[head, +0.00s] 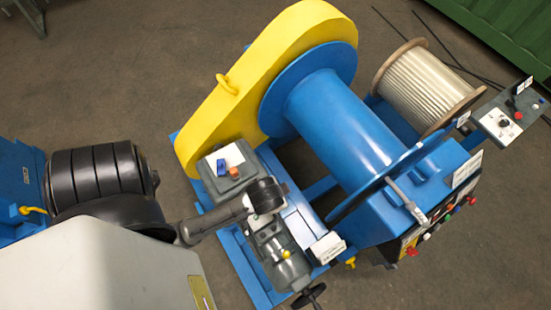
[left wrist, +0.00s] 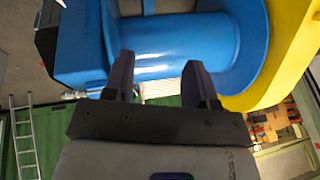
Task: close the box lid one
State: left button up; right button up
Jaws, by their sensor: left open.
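No box with an evident hinged lid can be made out. A small grey box (head: 234,172) with a blue part and a red button on top sits on the blue machine frame, beside the yellow chain guard (head: 262,62). I cannot tell whether it is the task's box, or whether its lid is open. My left gripper (left wrist: 158,66) shows in the left wrist view with its two dark fingers apart and nothing between them. The blue drum (left wrist: 165,48) lies beyond the fingers. My left gripper is not clear in the head view. My right gripper is not in view.
The blue drum (head: 335,125) and a spool of pale cable (head: 425,88) fill the machine's right side. A control panel with buttons (head: 425,232) faces the lower right. A green container (head: 505,30) stands at the back right. Open floor (head: 110,60) lies at the upper left.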

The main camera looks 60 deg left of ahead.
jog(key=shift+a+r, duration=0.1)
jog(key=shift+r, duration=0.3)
